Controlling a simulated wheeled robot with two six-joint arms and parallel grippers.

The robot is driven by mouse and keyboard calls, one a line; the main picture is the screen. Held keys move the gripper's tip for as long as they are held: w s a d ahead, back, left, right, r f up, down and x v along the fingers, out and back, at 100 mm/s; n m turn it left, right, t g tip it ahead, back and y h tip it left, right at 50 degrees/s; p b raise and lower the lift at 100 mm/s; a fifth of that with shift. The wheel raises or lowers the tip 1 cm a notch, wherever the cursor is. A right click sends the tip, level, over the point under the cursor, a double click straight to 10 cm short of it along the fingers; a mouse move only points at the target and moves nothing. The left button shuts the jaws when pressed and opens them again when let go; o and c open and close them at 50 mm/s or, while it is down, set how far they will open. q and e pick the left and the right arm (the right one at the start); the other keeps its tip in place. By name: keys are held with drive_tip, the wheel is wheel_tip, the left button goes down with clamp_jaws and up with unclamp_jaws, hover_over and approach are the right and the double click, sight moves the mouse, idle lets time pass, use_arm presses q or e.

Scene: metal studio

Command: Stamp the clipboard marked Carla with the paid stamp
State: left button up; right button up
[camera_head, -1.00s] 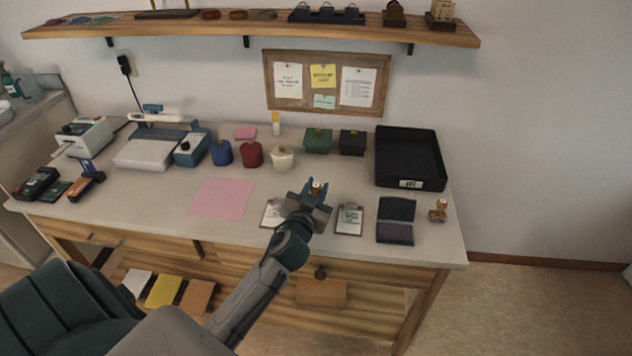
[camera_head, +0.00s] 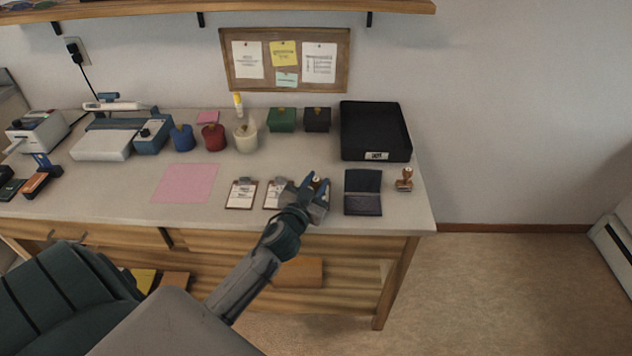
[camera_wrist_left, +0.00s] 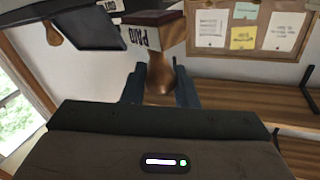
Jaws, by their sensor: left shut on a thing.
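My left gripper (camera_head: 317,185) is shut on the paid stamp (camera_head: 317,181). In the left wrist view the stamp (camera_wrist_left: 158,32) shows a PAID label on its block, and its wooden handle sits between the fingers. The open dark ink pad (camera_head: 363,203) lies right of the gripper. My right gripper is out of view.
A second wooden stamp (camera_head: 404,180) stands right of the ink pad. A black tray (camera_head: 405,151) is behind them. A pink sheet (camera_head: 186,183) lies left of the clipboards. Blue, red and cream pots (camera_head: 246,140) and green and black boxes (camera_head: 282,120) stand farther back.

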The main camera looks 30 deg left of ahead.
use_arm(q)
drive_tip(key=shift+f, duration=0.3)
drive_tip(key=shift+f+b, duration=0.7)
drive_tip(key=shift+b, duration=0.15)
idle(0.5)
wheel_tip(320, 180, up, 7)
drive_tip(key=p, duration=0.5)
drive_tip(key=shift+r+p, duration=0.1)
drive_tip(key=shift+p, duration=0.3)
idle(0.4)
